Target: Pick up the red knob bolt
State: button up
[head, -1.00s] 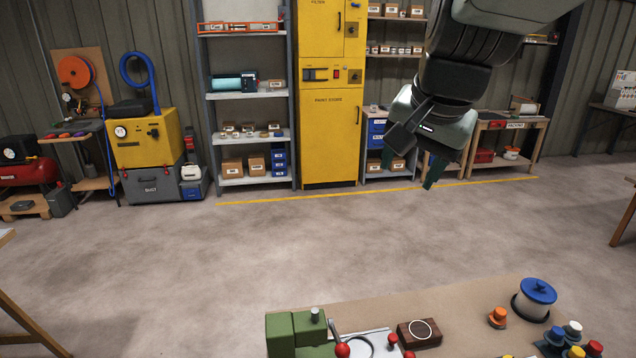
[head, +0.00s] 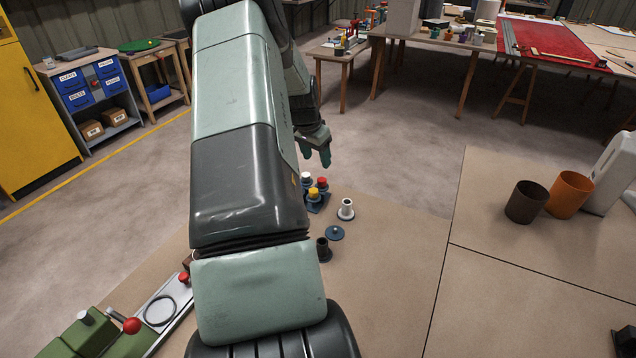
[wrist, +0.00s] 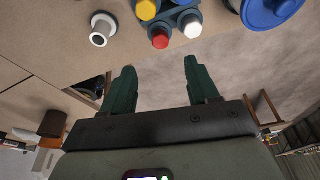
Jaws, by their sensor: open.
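The red knob bolt (head: 322,183) stands with a yellow one (head: 313,193) and a white one (head: 306,177) in a small blue holder (head: 319,204) near the table's far edge. In the wrist view the red knob (wrist: 159,40) lies just beyond my fingertips, roughly midway between them across the picture. My gripper (head: 315,154) is open and empty, apart from the bolts, and appears above and behind them in the head view. Its two green fingers (wrist: 160,64) show spread in the wrist view. The bolts' lower parts are hidden in the holder.
A white flanged spool (head: 346,210), a blue disc (head: 335,233) and a dark spool (head: 323,249) stand near the holder. A green fixture with a red ball lever (head: 131,325) is at lower left. Brown (head: 526,203) and orange (head: 569,195) cups stand right. The middle tabletop is clear.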

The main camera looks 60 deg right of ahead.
aim_at(322, 179)
jog(key=x, duration=0.9)
jog(key=shift+f, duration=0.4)
